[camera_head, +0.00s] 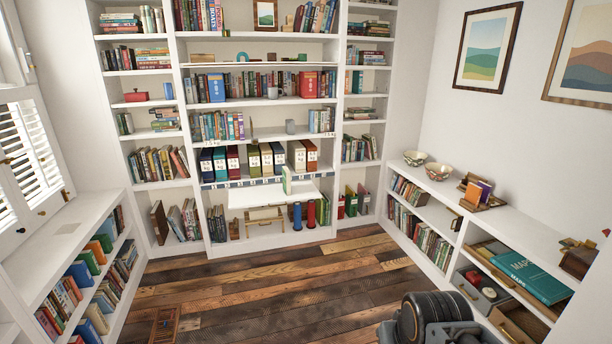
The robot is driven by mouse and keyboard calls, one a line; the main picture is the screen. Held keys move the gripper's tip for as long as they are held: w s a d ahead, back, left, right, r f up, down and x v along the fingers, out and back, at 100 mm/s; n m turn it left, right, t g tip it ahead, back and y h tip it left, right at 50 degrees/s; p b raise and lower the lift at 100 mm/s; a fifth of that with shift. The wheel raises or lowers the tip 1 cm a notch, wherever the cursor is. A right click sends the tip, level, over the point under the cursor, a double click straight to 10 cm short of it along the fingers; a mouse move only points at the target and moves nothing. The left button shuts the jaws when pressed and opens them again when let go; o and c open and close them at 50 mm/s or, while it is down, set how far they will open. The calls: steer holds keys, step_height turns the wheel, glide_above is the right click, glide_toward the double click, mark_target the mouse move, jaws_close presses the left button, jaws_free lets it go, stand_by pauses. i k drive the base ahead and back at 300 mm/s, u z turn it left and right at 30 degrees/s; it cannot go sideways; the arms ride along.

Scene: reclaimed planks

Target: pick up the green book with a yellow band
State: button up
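I cannot make out a yellow band clearly on any green book at this size. A thin green book (287,180) stands upright on the white fold-down desk (262,198) at the back. Another green book (91,263) stands among other books in the low left shelf. A large teal book marked MAPS (536,277) lies tilted in the right-hand unit. My gripper is not in view; only a dark part of my own arm shows at the bottom right.
A wooden crate-like object (164,325) is on the plank floor (260,285) at the lower left. Two bowls (438,171) stand on the white right-hand unit (510,225). The middle of the floor is clear. Tall shelves fill the back wall.

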mark_target(286, 172)
steer(key=u, duration=0.05)
steer(key=i, duration=2.3)
steer(key=u, duration=0.55)
steer(key=i, duration=2)
steer(key=u, duration=0.3)
